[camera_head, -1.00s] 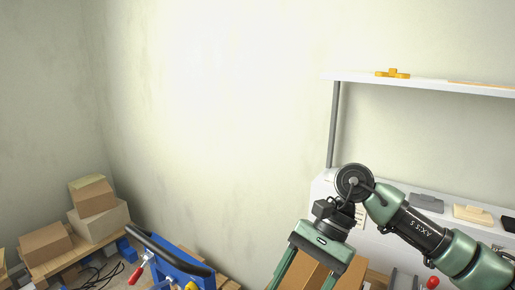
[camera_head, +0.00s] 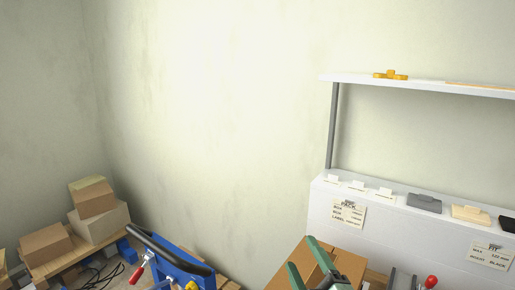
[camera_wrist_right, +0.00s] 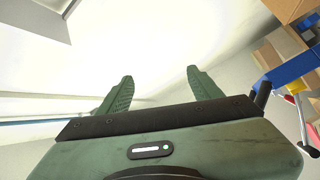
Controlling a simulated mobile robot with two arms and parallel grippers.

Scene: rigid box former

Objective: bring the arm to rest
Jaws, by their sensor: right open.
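My right gripper (camera_head: 303,254) is low in the head view, right of centre, with its green fingers apart in front of a cardboard box. In the right wrist view its two fingers (camera_wrist_right: 160,76) stand wide apart with nothing between them, against a pale wall. Most of my right arm is out of the head view. My left gripper is in neither view.
The cardboard box (camera_head: 347,262) is behind my right gripper. A white labelled bench (camera_head: 400,232) and a shelf (camera_head: 440,88) are at right. A blue frame with a black handle (camera_head: 175,262) is lower left. Boxes (camera_head: 98,222) stand on a pallet at far left.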

